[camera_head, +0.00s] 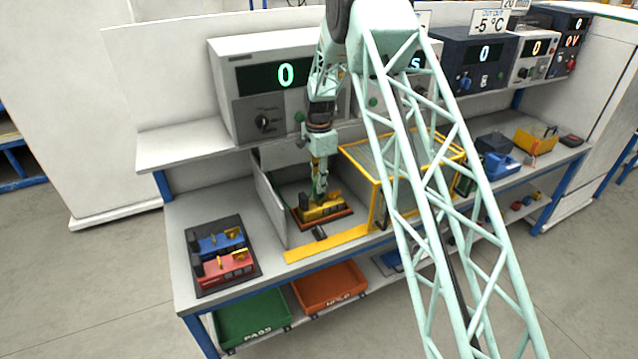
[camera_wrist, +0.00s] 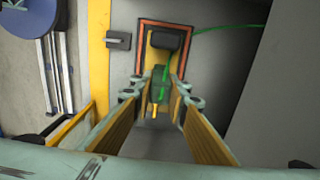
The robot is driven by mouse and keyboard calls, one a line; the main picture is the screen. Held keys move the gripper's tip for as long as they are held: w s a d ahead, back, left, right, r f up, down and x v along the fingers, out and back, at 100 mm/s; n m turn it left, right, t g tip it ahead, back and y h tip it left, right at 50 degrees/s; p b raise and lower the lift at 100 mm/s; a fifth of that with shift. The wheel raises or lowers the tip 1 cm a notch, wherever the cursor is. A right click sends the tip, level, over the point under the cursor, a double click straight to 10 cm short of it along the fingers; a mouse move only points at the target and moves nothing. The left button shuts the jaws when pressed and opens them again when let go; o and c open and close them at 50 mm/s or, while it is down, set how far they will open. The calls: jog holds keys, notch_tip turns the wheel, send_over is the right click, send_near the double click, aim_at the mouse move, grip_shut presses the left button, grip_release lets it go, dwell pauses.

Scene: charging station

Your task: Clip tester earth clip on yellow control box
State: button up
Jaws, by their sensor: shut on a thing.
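The yellow control box (camera_head: 317,214) sits on a dark mat with an orange border inside the grey-walled bay of the bench. My gripper (camera_head: 320,192) points down right over the box. In the wrist view my gripper (camera_wrist: 161,92) is shut on a narrow dark-green piece, seemingly the earth clip (camera_wrist: 163,82). A green wire (camera_wrist: 230,27) runs from it toward the upper right. The fingers hide much of the box, and I cannot tell whether the clip touches it. A black block (camera_wrist: 165,41) shows just beyond the fingertips, inside the orange border (camera_wrist: 142,48).
Grey panels (camera_head: 268,200) stand beside the bay, and a yellow-framed cage (camera_head: 375,190) is close on its right. A yellow strip (camera_head: 325,245) runs along the front. A blue box (camera_head: 220,242) and red box (camera_head: 228,268) lie at the left. Green (camera_head: 252,318) and orange (camera_head: 330,290) trays are below.

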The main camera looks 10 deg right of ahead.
jog(key=shift+f+b, duration=0.35)
jog(key=shift+f, duration=0.55)
jog(key=shift+f, duration=0.1)
jog(key=o, duration=1)
jog(key=shift+c, duration=0.2)
notch_tip(320, 180, up, 11)
jog(key=shift+r, duration=0.5)
